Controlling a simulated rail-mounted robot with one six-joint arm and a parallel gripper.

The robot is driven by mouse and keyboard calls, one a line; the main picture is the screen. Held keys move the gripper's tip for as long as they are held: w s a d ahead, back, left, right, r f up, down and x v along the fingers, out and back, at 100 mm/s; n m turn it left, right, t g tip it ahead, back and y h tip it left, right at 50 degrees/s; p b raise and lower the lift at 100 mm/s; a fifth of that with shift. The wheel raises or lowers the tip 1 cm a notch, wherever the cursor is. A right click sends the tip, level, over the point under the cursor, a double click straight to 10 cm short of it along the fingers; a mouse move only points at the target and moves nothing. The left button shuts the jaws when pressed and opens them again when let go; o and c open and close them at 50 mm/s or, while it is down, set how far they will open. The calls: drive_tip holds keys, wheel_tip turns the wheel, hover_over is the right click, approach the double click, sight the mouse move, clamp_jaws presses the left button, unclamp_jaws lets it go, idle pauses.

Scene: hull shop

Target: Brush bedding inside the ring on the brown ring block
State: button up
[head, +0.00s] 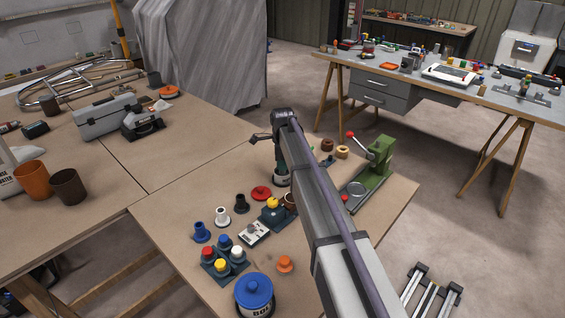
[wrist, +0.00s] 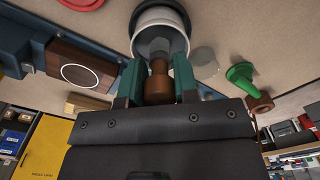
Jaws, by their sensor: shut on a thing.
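In the wrist view, my gripper (wrist: 158,82) is shut on a brown-handled brush (wrist: 158,86), its two green fingers on either side of the handle. The brush's grey end overlaps the opening of a white pot with a dark rim (wrist: 150,18); I cannot tell how deep it reaches. The brown ring block (wrist: 108,70), with a white ring outline on its face, is left of the gripper and apart from the brush, beside a blue fixture (wrist: 40,45). In the head view, my gripper (head: 282,152) is over the pot (head: 282,181); my arm hides part of the bench.
In the head view, a green lever press (head: 370,170) stands right of my arm. A blue-lidded tub (head: 255,293), a rack of coloured caps (head: 222,260) and a red disc (head: 261,193) are left of it.

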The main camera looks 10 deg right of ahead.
idle(0.4)
wheel_tip(320, 180, up, 7)
drive_tip(key=p, duration=0.7)
drive_tip(key=shift+r, duration=0.1)
idle(0.3)
